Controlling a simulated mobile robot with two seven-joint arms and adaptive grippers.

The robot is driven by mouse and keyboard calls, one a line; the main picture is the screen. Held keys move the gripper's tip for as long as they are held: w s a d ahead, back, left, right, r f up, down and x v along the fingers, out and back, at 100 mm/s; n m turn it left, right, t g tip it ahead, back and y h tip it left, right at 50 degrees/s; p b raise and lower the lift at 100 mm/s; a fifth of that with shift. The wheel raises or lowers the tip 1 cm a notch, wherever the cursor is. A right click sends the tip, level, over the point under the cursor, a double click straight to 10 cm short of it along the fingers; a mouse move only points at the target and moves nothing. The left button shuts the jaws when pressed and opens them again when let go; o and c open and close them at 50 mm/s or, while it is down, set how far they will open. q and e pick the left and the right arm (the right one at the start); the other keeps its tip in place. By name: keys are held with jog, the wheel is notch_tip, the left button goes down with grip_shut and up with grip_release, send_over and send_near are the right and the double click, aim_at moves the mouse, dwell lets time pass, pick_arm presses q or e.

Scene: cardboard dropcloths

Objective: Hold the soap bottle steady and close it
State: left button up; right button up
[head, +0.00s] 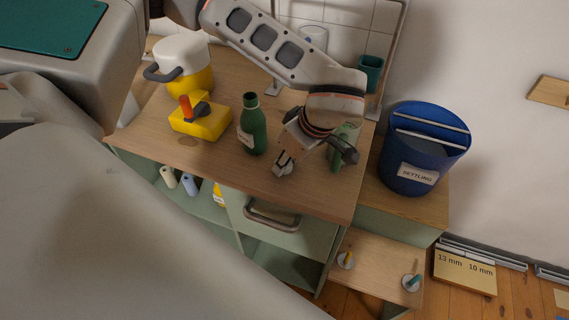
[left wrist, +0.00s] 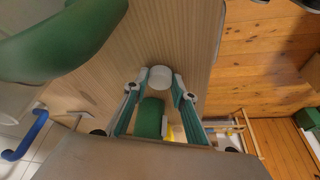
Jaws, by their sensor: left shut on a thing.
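The green soap bottle (head: 252,131) with a white label stands upright on the wooden worktop. Its top looks dark, with no white cap on it. My left gripper (head: 284,166) is just right of the bottle, low over the worktop's front part. In the left wrist view its fingers (left wrist: 160,82) are shut on a small white round cap (left wrist: 160,76), apart from the bottle. A large green bottle surface (left wrist: 70,45) fills that view's upper left. A green rounded thing (left wrist: 150,118) shows between the fingers; I cannot tell what it is. My right gripper is not in view.
A yellow block with a red knob (head: 200,119) and a white-yellow pot (head: 185,62) stand left of the bottle. A light green container (head: 343,143) is partly behind my gripper. A blue bucket (head: 415,160) stands at right. A drawer handle (head: 270,217) sits below the worktop edge.

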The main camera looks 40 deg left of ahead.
pick_arm(q)
jog(key=shift+r, duration=0.4)
notch_tip(320, 180, up, 19)
jog(key=p, duration=0.2)
jog(key=shift+r, duration=0.15)
jog(key=shift+s, duration=0.1)
